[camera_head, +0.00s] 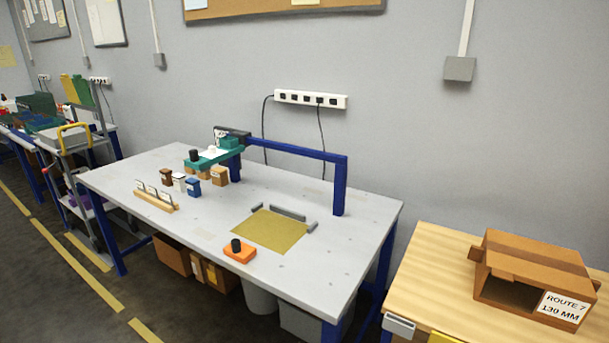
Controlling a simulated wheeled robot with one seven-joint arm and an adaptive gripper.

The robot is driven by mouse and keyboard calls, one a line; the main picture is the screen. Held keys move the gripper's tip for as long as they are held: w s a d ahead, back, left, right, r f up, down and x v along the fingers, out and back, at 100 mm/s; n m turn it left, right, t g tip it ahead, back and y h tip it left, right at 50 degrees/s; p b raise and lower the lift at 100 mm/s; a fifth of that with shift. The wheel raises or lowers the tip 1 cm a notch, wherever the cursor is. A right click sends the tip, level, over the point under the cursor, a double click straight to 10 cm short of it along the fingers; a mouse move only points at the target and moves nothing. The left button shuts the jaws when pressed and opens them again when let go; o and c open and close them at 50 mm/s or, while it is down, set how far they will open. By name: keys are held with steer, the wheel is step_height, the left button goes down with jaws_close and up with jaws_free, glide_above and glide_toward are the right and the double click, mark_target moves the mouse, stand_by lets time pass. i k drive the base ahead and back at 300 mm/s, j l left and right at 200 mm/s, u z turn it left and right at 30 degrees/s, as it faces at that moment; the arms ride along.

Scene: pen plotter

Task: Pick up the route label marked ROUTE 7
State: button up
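The route label (564,306) is a white rectangle with black print reading "ROUTE 7" and "130 MM". It is on the near right side of an open brown cardboard box (535,262) at the right of the head view. The box lies on a light wooden table (432,270), with its dark opening toward the front left. I cannot tell from this view whether the label is stuck on the box or leans against it. My gripper is not in view.
A grey workbench (345,232) with a blue plotter frame (300,149) fills the middle. It bears a yellow sheet (270,230), an orange block with a black knob (239,252), small bottles and a wooden rack (156,200). The wooden table's left part is mostly clear.

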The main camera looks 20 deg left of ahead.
mark_target(166, 199)
steer(key=i+j+u, duration=0.1)
steer(key=j+u, duration=0.3)
steer(key=i+j+u, duration=0.1)
steer(key=j+u, duration=0.2)
steer(key=u, duration=0.15)
steer(key=i+j+u, duration=0.2)
steer(key=i+j, duration=0.55)
steer(key=j, duration=0.25)
steer(key=i+j+u, duration=0.2)
steer(key=i+j, duration=0.55)
steer(key=i+j+u, duration=0.1)
steer(key=i, duration=0.25)
steer(key=i+j+u, duration=0.15)
steer(key=i, duration=0.2)
